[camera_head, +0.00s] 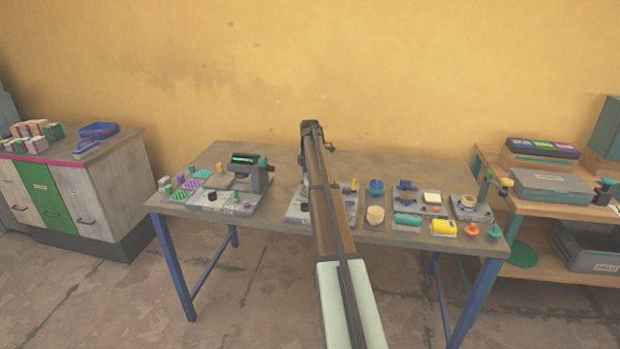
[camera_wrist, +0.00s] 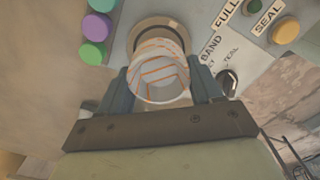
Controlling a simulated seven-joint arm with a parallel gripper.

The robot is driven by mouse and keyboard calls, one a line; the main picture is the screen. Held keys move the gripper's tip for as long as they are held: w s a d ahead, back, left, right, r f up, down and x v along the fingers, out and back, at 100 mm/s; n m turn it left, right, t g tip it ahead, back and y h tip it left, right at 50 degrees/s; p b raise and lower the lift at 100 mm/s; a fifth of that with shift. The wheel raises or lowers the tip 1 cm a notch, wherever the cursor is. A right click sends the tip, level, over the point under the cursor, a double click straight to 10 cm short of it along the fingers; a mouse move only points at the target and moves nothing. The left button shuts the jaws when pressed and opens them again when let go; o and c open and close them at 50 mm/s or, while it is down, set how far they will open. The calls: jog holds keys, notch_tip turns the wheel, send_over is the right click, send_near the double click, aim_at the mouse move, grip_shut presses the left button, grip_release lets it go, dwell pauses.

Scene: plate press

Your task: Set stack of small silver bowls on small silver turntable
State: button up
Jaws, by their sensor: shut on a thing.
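My gripper (camera_wrist: 160,76) is shut on a pale, round, upright-sided thing with orange lines (camera_wrist: 160,66) in the wrist view. I cannot make out separate silver bowls in it. Just beyond it is a round base with a tan-grey rim (camera_wrist: 148,22), on a grey plate (camera_wrist: 205,20); this may be the turntable. The held thing overlaps the near part of the rim, and I cannot tell whether it touches.
Purple and green round pieces (camera_wrist: 96,27) lie left of the plate. A yellow knob (camera_wrist: 285,30) and a dark knob (camera_wrist: 227,80) are on the right. On the table (camera_head: 280,155), a press (camera_head: 245,175) stands left and more devices (camera_head: 470,208) stand right. The back strip is mostly clear.

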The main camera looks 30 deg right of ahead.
jog(key=shift+f, duration=0.6)
dwell(0.7)
jog(key=o, duration=1.2)
jog(key=shift+r, duration=6.9)
